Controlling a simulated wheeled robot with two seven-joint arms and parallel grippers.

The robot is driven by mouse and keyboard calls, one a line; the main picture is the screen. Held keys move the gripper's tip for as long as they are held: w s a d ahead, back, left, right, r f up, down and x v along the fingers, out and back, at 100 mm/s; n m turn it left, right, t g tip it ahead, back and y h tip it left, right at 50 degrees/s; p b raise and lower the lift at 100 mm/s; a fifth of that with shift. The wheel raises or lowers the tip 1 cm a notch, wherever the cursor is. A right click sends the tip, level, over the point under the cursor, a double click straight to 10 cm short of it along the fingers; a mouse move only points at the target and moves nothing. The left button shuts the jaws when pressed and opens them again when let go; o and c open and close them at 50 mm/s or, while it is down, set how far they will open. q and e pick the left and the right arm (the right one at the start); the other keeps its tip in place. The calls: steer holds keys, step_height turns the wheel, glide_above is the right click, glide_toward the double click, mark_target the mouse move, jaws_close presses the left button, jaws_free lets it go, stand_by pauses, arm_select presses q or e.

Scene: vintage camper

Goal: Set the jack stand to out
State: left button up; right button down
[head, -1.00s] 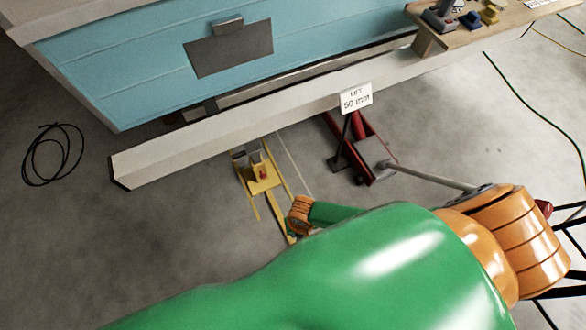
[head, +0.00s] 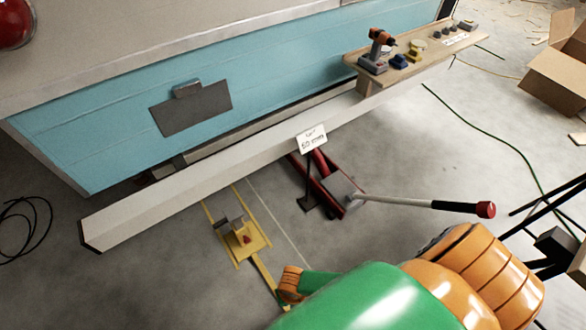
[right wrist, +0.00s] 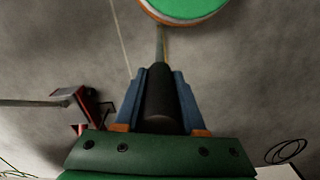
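The yellow jack stand (head: 243,240) is on the floor in the head view, at the near end of two thin yellow rails (head: 252,205). It stands out in front of the white beam, clear of it. A yellow pull bar (head: 267,280) runs from it towards me. My right arm and wrist cover the bar's end and the right gripper in the head view. In the right wrist view, the right gripper (right wrist: 160,78) has its blue fingers close against both sides of a black grip (right wrist: 160,105). My left gripper is in neither view.
A red floor jack (head: 340,190) stands right of the rails, its red-tipped handle (head: 430,204) reaching right. A sign reading "LIFT 50 mm" (head: 311,139) stands by it. The white beam (head: 180,182) runs below the blue camper wall. Open floor lies left of the stand.

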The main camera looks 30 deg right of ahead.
steer(key=c, duration=0.5)
jaws_free()
steer(key=shift+r, duration=0.1)
step_height(320, 180, up, 7)
steer(key=p, duration=0.4)
steer(key=shift+s, duration=0.1)
